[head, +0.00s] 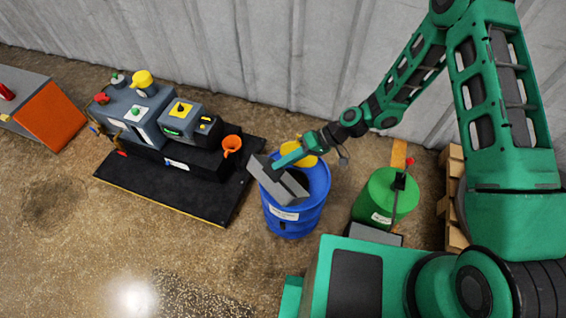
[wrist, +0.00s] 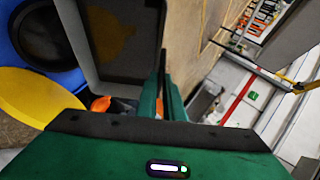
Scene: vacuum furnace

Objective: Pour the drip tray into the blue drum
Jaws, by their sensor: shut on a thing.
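The blue drum (head: 290,222) stands upright on the floor in the middle of the head view, with a pale label on its side. My gripper (head: 273,165) is shut on the grey drip tray (head: 290,190) and holds it tilted over the left part of the drum's top. In the wrist view the tray (wrist: 82,50) shows beside my fingers (wrist: 162,75), with a brownish-yellow patch on its dark inside. The drum's blue top (wrist: 20,75) and a dark round opening show left of the tray. A yellow disc (wrist: 40,108) is at the drum's top; its attachment is unclear.
A black platform (head: 165,195) with grey machinery (head: 140,115) and an orange funnel-like cup (head: 232,145) stands left of the drum. A green drum (head: 380,205) stands to the right, near a wooden pallet (head: 452,190). A corrugated wall is behind. Front-left floor is clear.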

